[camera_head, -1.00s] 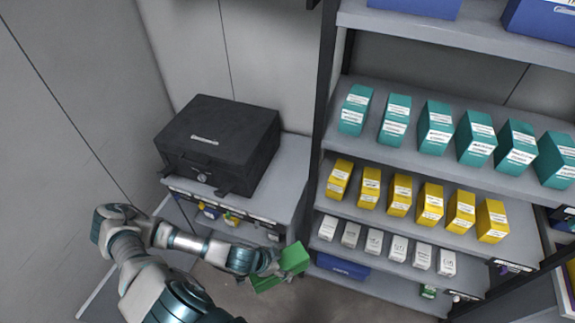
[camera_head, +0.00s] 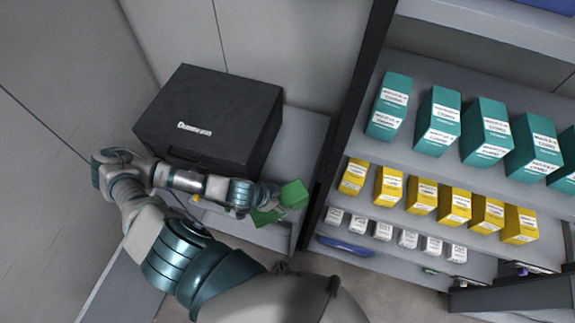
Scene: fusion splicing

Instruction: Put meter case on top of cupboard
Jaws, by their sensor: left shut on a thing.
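The green box, which seems to be the meter case (camera_head: 293,195), is in my left gripper (camera_head: 268,198). The gripper is shut on it; the fingers and wrist hide part of the case. It shows over the front right part of the grey cupboard (camera_head: 304,138), and I cannot tell whether it touches the top. My left arm crosses in front of the cupboard and hides much of its front. My right gripper is not in view.
A large black case (camera_head: 215,115) takes up most of the cupboard top. A bare strip lies to its right. A shelf rack with teal boxes (camera_head: 437,121), yellow boxes (camera_head: 421,194) and small white boxes (camera_head: 408,239) stands close on the right, behind a dark upright post (camera_head: 352,105).

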